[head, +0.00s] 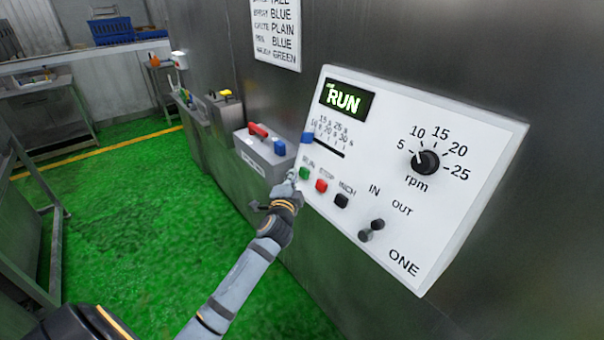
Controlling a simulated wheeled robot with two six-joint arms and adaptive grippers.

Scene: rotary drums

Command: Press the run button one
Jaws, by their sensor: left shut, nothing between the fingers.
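The control panel (455,215) labelled ONE is a white plate on a grey metal wall. Its green run button (304,173) sits at the left under the word RUN. A red stop button (321,186) and a black inch button (341,200) are to its right. The display (347,99) reads RUN in lit letters. My left gripper (292,176) is shut and empty, with its tip at the panel's left edge, just left of the green button. I cannot tell whether it touches the button. My right gripper is not in view.
A black rpm dial (426,162), a blue slider knob (307,137) and an IN/OUT lever (371,230) are on the panel. A grey box (265,157) with red and blue parts juts from the wall behind my gripper. The green floor (130,225) is open at left.

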